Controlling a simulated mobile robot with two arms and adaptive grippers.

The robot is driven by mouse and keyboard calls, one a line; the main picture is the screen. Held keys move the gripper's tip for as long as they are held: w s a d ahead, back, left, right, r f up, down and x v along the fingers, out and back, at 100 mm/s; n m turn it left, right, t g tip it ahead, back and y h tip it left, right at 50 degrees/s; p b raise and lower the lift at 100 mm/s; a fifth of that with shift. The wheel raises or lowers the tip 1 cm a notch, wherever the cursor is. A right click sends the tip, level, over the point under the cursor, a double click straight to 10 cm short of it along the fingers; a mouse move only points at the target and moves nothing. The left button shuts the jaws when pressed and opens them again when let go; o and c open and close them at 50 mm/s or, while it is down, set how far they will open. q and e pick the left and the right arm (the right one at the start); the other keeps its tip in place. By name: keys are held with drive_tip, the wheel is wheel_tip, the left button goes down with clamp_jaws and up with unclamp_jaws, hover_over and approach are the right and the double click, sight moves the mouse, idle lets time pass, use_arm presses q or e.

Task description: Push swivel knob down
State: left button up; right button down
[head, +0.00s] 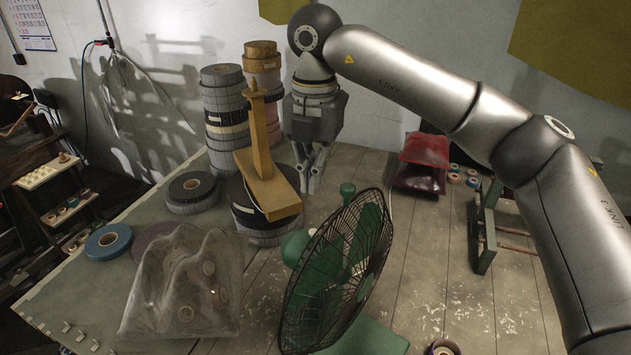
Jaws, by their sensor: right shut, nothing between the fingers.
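A green fan (345,265) with a dark wire cage stands on the table, its cage facing the lower right. A small green knob (347,189) sticks up behind the cage's top edge; I take it for the swivel knob. The fan's green motor housing (294,247) shows partly left of the cage. My right gripper (311,188) points down, shut and empty, a little left of the knob in the picture and apart from it. I cannot tell its exact depth. The knob's lower part is hidden by the cage. My left gripper is out of view.
A clear plastic bag (190,290) lies left of the fan. A green frame (485,230) stands right. Bare table lies between fan and frame.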

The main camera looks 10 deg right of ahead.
wheel_tip(320, 180, down, 11)
drive_tip(key=p, duration=0.5)
drive_tip(key=shift+r, duration=0.15)
drive_tip(key=shift+s+a+f+p, duration=0.1)
drive_tip(key=shift+a+f+p, duration=0.05)
drive_tip(key=shift+f+p, duration=0.35)
drive_tip(key=shift+f, duration=0.25)
